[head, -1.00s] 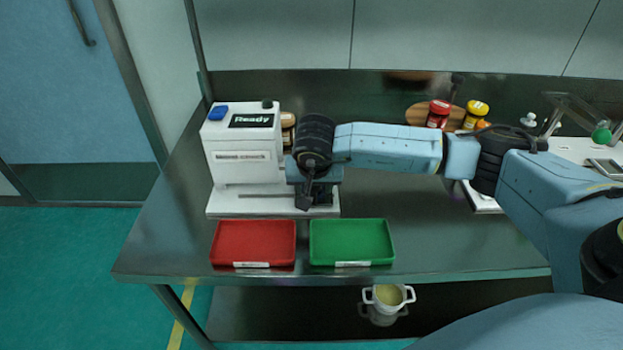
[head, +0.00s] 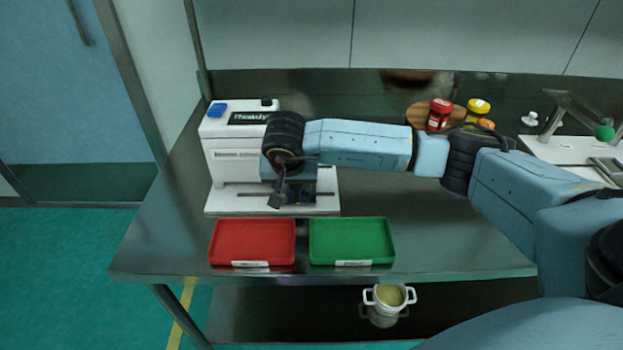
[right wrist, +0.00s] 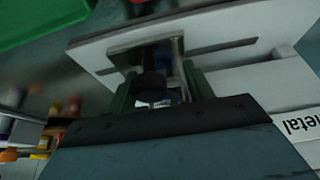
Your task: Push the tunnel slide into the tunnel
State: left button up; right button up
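The white sieve machine (head: 232,163) stands at the left of the table, its display lit with "Ready". Its low base plate (head: 225,209) has a dark slot along the front. My right gripper (head: 278,198) points down in front of the machine, over the base. The right wrist view shows the white plate (right wrist: 100,50) with its slot and a dark framed opening ahead of the gripper. Dark parts stand around this opening; I cannot tell fingers from machine parts there. The tunnel slide cannot be clearly made out. My left gripper is not in view.
A red tray (head: 253,241) and a green tray (head: 351,241) lie in front of the machine. Red-lidded (head: 438,114) and yellow-lidded (head: 477,110) jars stand at the back right. A white pot (head: 389,297) is on the lower shelf. The table right of the green tray is clear.

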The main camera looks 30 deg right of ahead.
jog(key=shift+w+a+b, duration=0.5)
jog(key=shift+w+a, duration=0.2)
jog(key=shift+a, duration=0.45)
jog(key=shift+w+a+b, duration=0.45)
jog(key=shift+w+a, duration=0.25)
jog(key=shift+a, duration=0.5)
jog(key=shift+w+a+b, duration=0.5)
jog(key=shift+w+a, duration=0.2)
jog(key=shift+a, duration=0.45)
jog(key=o, duration=1.1)
jog(key=p+v, duration=0.3)
jog(key=v, duration=0.1)
jog(key=shift+w+d, duration=0.1)
jog(key=p+v, duration=0.3)
jog(key=v, duration=0.2)
jog(key=shift+p, duration=0.4)
